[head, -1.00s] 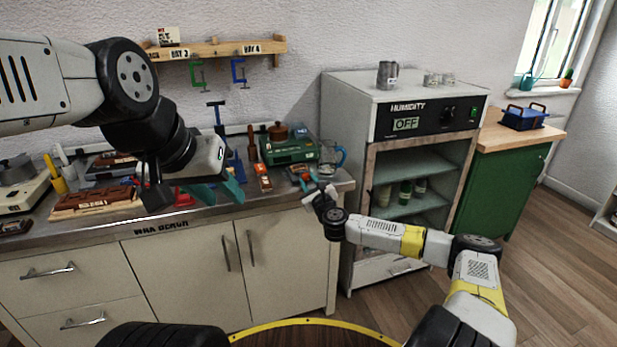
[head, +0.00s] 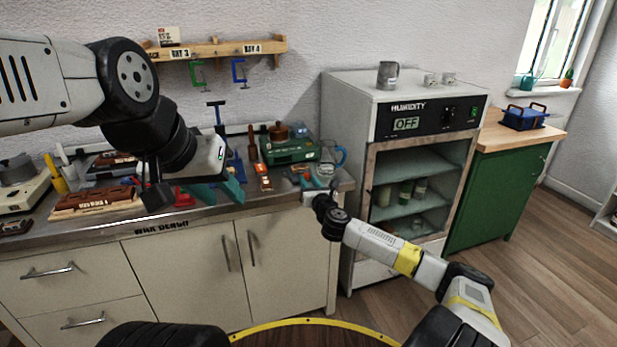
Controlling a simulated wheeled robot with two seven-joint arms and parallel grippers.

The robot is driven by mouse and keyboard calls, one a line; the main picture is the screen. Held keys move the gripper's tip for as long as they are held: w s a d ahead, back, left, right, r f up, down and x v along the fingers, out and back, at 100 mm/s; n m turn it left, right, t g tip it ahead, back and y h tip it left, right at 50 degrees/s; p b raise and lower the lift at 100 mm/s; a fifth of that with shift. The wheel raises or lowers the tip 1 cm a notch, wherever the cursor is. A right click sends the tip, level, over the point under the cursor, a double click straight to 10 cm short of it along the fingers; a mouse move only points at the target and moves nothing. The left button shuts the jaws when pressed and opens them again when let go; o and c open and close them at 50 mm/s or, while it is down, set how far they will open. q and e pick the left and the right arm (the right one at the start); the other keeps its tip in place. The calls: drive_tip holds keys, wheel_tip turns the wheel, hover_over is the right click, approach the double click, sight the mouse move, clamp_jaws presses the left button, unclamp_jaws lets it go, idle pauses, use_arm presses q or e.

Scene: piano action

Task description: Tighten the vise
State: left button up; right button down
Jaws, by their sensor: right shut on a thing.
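I cannot clearly pick out the vise. A blue upright tool with a T-shaped top bar (head: 217,118) stands at the back of the bench, partly hidden by my left gripper. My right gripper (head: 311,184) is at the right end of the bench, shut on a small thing. That thing is mostly hidden and too small to name. Small red and grey parts (head: 296,174) lie just beside it.
The bench (head: 270,205) also holds a green device (head: 288,151), a glass jug (head: 328,160) and a brown block (head: 95,200). A humidity cabinet (head: 355,110) stands close to the right. Green and blue clamps (head: 239,73) hang from the wall shelf (head: 215,48).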

idle(0.3)
drive_tip(key=c, duration=1.1)
unclamp_jaws()
drive_tip(key=v, duration=0.8)
